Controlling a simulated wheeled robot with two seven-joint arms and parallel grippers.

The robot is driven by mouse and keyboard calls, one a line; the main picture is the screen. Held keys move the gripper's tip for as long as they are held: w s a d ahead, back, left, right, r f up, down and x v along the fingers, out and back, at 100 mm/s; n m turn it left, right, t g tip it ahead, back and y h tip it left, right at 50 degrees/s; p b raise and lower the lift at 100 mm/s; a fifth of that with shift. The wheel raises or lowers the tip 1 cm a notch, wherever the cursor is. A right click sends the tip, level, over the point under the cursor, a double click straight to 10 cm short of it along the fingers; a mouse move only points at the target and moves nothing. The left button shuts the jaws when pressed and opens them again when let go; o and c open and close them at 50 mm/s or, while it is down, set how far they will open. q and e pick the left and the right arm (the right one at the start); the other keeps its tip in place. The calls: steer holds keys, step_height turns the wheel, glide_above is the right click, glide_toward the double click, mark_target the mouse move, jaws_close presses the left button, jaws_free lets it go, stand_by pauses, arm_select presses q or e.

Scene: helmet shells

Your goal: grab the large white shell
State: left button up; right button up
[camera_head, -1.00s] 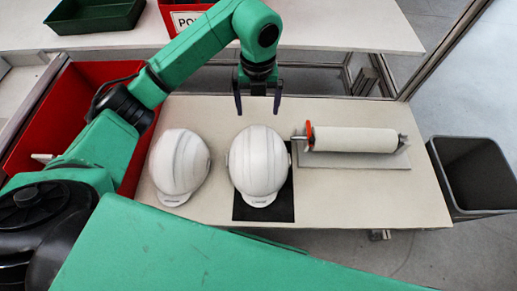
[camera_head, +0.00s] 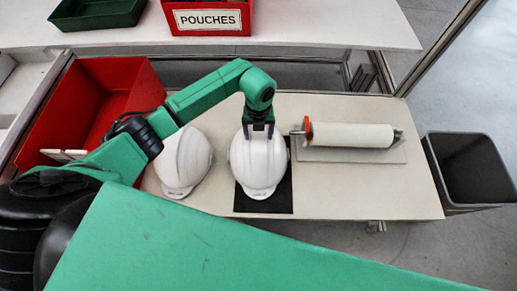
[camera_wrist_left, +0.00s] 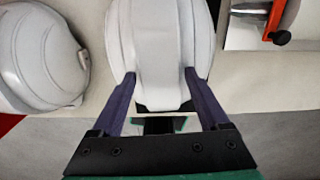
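Two white helmet shells are on the table. The middle shell (camera_head: 258,168) rests on a black mat (camera_head: 280,203) and looks slightly larger than the left shell (camera_head: 182,162). My left gripper (camera_head: 258,137) is over the far end of the middle shell, pointing down. In the left wrist view its two dark fingers (camera_wrist_left: 158,76) are spread apart, with the middle shell (camera_wrist_left: 165,40) between and beyond their tips. I cannot tell whether the fingers touch it. The left shell also shows in the left wrist view (camera_wrist_left: 40,60). My right gripper is not in view.
A white roll (camera_head: 350,135) with an orange-red end piece lies on a stand to the right. A red bin (camera_head: 45,120) is at the left, a grey bin (camera_head: 468,165) at the right. A red box marked POUCHES (camera_head: 207,20) and a green tray (camera_head: 97,12) stand behind.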

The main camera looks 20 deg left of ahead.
arm_select(q)
jaws_close()
steer(key=shift+r, duration=0.1)
